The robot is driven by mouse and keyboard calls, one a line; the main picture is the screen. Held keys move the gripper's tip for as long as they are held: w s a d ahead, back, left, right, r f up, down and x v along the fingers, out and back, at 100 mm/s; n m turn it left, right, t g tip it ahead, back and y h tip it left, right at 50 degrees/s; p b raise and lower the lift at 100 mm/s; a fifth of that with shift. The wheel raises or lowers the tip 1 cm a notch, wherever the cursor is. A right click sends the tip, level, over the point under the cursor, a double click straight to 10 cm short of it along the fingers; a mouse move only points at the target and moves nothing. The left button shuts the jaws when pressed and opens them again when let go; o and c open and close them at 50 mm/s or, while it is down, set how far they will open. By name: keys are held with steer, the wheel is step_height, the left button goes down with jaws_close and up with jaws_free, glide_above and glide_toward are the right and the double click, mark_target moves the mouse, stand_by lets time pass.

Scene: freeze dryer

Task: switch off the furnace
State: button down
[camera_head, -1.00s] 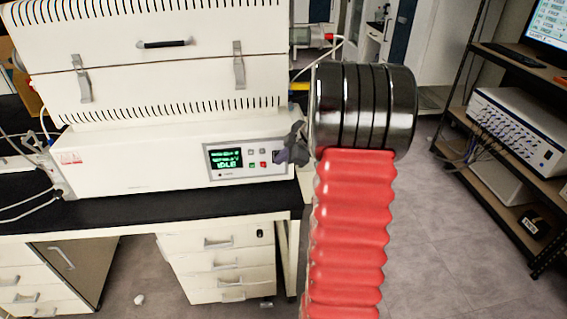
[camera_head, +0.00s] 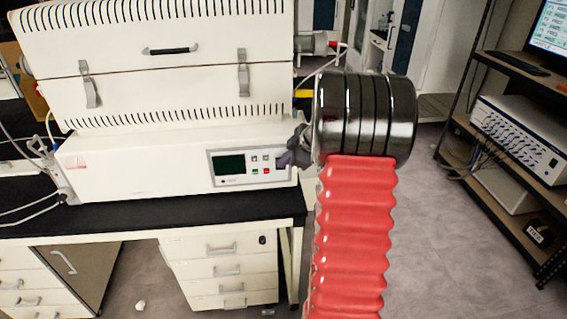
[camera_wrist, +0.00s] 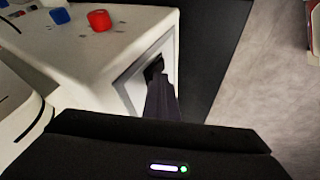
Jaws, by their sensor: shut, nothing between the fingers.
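The furnace (camera_head: 130,172) is a white box unit with a slotted upper body, standing on a black bench top. Its control panel (camera_head: 249,165) is on the right of the front face. The panel's display (camera_head: 229,165) is dark, with small buttons, one green and one red, beside it. My gripper (camera_head: 283,159) is shut and empty at the panel's right end, by the switch there. The wrist view shows the fingers (camera_wrist: 157,80) against the dark switch opening in the panel; the fingertips hide most of the switch, and its position cannot be told.
The black bench top (camera_head: 200,208) runs under the furnace, with white drawers (camera_head: 222,270) below. A shelf rack with a white instrument (camera_head: 520,132) stands at the right. Grey floor (camera_head: 430,240) is free between. Red and blue caps (camera_wrist: 99,20) show in the wrist view.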

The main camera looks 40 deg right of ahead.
steer(key=shift+r, duration=0.65)
steer(key=v, duration=1.2)
steer(key=shift+s+a, duration=0.2)
steer(key=shift+a, duration=0.4)
